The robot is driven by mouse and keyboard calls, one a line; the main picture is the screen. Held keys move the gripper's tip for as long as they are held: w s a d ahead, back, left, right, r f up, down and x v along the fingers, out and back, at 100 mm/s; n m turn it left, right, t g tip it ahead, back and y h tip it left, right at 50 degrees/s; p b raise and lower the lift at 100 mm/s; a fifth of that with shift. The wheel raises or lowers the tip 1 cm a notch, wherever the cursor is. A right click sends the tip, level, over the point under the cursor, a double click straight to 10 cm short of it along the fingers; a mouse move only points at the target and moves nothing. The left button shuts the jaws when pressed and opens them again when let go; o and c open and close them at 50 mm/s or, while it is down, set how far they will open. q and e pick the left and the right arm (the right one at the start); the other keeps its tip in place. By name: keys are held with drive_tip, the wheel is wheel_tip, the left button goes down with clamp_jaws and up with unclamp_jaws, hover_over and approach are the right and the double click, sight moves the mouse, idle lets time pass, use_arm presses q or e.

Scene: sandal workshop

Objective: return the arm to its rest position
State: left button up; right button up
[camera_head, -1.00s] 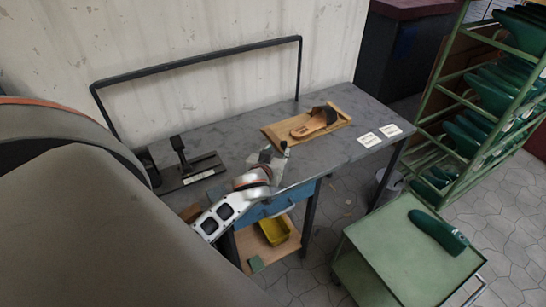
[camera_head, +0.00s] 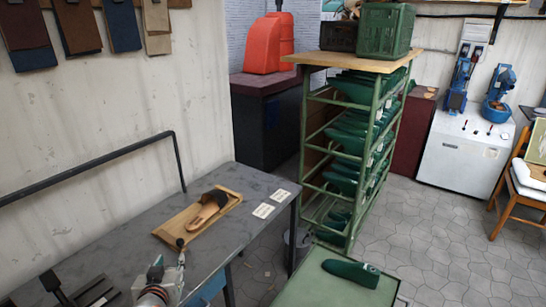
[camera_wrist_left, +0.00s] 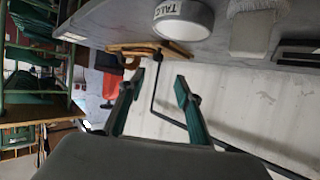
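My left gripper (camera_head: 169,262) is at the lower left of the head view, over the front part of the grey workbench (camera_head: 120,240). In the left wrist view its two fingers (camera_wrist_left: 158,88) are spread apart with nothing between them. A tan sandal with a dark strap (camera_head: 207,209) lies on a wooden board (camera_head: 178,224) on the bench, beyond the gripper and apart from it. My right gripper is not in view.
Two white cards (camera_head: 264,210) lie near the bench's right end. A black rail (camera_head: 90,165) runs along its back. A green cart (camera_head: 310,290) and a green rack of lasts (camera_head: 345,140) stand to the right. The wrist view shows a talc tin (camera_wrist_left: 183,18) and a brush (camera_wrist_left: 252,30).

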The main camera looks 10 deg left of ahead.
use_arm(q)
drive_tip(key=s+m, duration=0.1)
drive_tip(key=s, duration=0.2)
drive_tip(key=s+d+f+m+g, duration=0.1)
drive_tip(key=s+m, duration=0.1)
drive_tip(key=s, duration=0.1)
drive_tip(key=s+d+f+m+g, duration=0.1)
drive_tip(key=s+m, duration=0.1)
drive_tip(key=s, duration=0.1)
drive_tip(key=shift+f, duration=0.2)
drive_tip(key=s+d+m+g, duration=0.25)
drive_tip(key=s+m, duration=0.35)
drive_tip(key=s, duration=0.5)
drive_tip(key=w+d+f+n+t+h, duration=0.2)
drive_tip(key=d+f+h, duration=0.6)
drive_tip(key=d+f, duration=0.6)
drive_tip(key=shift+d+f+t, duration=0.3)
drive_tip(key=shift+d+t, duration=0.15)
drive_tip(key=shift+d, duration=0.3)
